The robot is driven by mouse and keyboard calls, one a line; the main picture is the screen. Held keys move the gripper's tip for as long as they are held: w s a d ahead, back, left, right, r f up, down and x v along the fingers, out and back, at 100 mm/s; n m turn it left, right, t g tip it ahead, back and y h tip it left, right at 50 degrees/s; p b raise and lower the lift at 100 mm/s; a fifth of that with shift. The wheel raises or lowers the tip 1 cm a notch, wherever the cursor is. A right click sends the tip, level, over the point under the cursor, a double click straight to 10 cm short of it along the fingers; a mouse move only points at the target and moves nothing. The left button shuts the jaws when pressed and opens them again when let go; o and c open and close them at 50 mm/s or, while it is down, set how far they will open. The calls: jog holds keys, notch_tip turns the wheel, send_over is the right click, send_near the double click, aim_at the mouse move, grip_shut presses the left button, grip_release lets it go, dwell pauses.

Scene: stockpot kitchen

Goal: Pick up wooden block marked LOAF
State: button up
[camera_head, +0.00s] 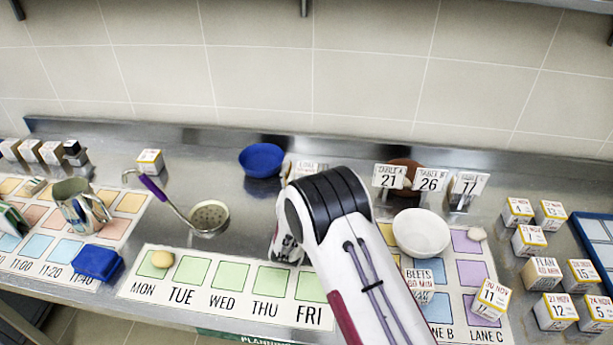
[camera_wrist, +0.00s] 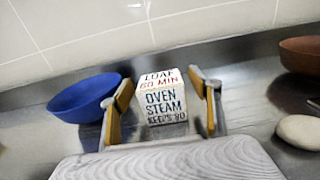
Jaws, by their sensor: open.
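The wooden block marked LOAF (camera_wrist: 162,100) stands upright in the wrist view, white-faced, with "LOAF 60 MIN" on top and "OVEN STEAM" on the side facing me. In the head view only a bit of the block (camera_head: 308,166) shows behind my arm. My gripper (camera_wrist: 162,84) is open in the wrist view, with one finger to the left and one to the right of the block. A narrow gap shows on each side. I cannot tell how deep the block sits between the fingers. In the head view my arm hides the fingertips.
A blue bowl (camera_wrist: 84,98) is close to the left finger. A brown bowl (camera_wrist: 300,54) and a pale rounded object (camera_wrist: 299,131) are to the right. A ladle (camera_head: 208,217), a white bowl (camera_head: 421,233) and several marked blocks stand on the steel counter. A tiled wall rises behind.

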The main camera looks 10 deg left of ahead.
jog(key=shift+w, duration=0.8)
jog(key=c, duration=1.3)
